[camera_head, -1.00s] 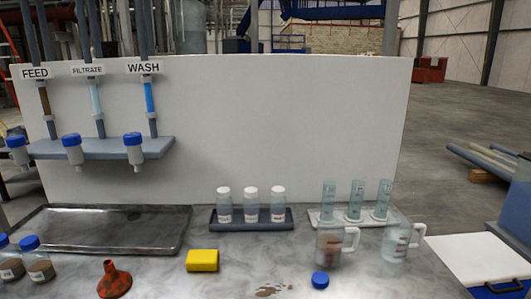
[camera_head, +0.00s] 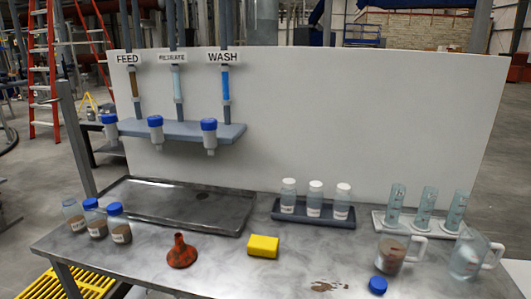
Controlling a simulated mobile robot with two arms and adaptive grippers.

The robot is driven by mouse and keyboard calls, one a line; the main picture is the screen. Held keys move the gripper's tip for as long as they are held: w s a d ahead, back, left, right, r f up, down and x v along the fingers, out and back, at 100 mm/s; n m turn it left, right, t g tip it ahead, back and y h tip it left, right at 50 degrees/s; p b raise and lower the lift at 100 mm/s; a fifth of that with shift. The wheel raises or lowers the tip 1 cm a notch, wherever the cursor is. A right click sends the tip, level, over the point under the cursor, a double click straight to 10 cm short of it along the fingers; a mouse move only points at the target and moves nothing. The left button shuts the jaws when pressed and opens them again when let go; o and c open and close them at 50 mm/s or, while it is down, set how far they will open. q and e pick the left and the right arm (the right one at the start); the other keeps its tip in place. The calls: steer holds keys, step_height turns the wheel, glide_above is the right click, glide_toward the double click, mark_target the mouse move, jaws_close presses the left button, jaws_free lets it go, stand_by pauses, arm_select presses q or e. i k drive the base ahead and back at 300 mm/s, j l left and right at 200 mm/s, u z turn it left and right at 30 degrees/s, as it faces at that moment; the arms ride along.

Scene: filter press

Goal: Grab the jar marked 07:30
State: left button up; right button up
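Three jars with brown sediment and white labels stand at the left end of the steel table. The left jar (camera_head: 74,215) has no cap; the middle jar (camera_head: 95,219) and the right jar (camera_head: 118,224) have blue caps. Three white-capped bottles stand in a dark rack at the back: left (camera_head: 288,196), middle (camera_head: 315,199) and right (camera_head: 342,202). They also have small labels. The print on all these labels is too small to read, so I cannot tell which one is marked 07:30. Neither of my grippers is in view.
A metal tray (camera_head: 150,211), orange funnel (camera_head: 182,252), yellow sponge (camera_head: 263,246) and loose blue cap (camera_head: 377,285) lie on the table. Cylinders (camera_head: 426,209) and two jugs (camera_head: 392,254) stand right. A brown spill (camera_head: 325,286) is at the front. A white panel (camera_head: 370,120) rises behind.

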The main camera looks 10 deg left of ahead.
mark_target(72, 211)
steer(key=j+u, duration=0.1)
steer(key=u, duration=1.6)
